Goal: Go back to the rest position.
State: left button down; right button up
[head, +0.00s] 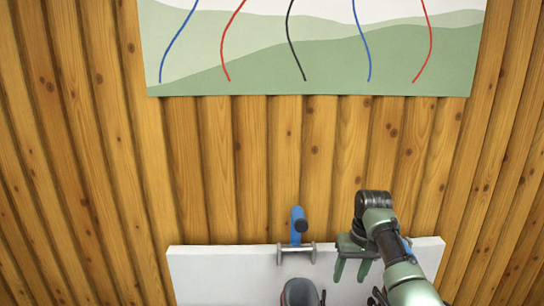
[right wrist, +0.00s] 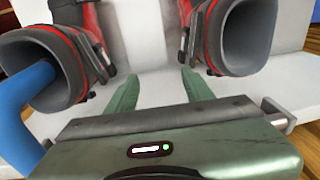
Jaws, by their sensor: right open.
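My right gripper (head: 353,268) is over the white bench top, with its two green fingers apart and nothing between them. In the right wrist view, the gripper's fingers (right wrist: 160,92) point at bare white surface between two boot-like items with grey cuffs and red trim. The left boot (right wrist: 42,62) and the right boot (right wrist: 243,38) stand clear of the fingers. In the head view, one boot (head: 298,292) shows at the bottom edge. The other is mostly hidden by my right arm. My left gripper is out of view.
The white bench (head: 215,272) stands against a wooden plank wall (head: 240,160). A blue-handled clamp-like device (head: 297,222) sits at its back edge, left of my right gripper. A blue bar (right wrist: 22,105) shows at the wrist view's left. A picture with coloured lines (head: 200,65) hangs above.

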jog(key=s+f+t+h, duration=0.1)
jog(key=s+f, duration=1.7)
jog(key=s, duration=0.1)
jog(key=s+r+n+t, duration=0.1)
jog(key=s+r, duration=0.1)
jog(key=s, duration=0.9)
jog(key=s+r+t, duration=0.1)
jog(key=s+r, duration=0.2)
jog(key=s, duration=0.9)
notch_tip(320, 180, down, 29)
jog(key=s+g, duration=0.2)
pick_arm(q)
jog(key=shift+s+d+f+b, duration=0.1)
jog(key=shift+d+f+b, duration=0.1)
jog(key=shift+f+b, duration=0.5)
pick_arm(e)
jog(key=s+d+f, duration=0.2)
jog(key=s+f, duration=1.2)
jog(key=s, duration=0.2)
jog(key=shift+s+f+n+g, duration=0.2)
jog(key=shift+f+n+g, duration=0.1)
jog(key=shift+n+g, duration=0.1)
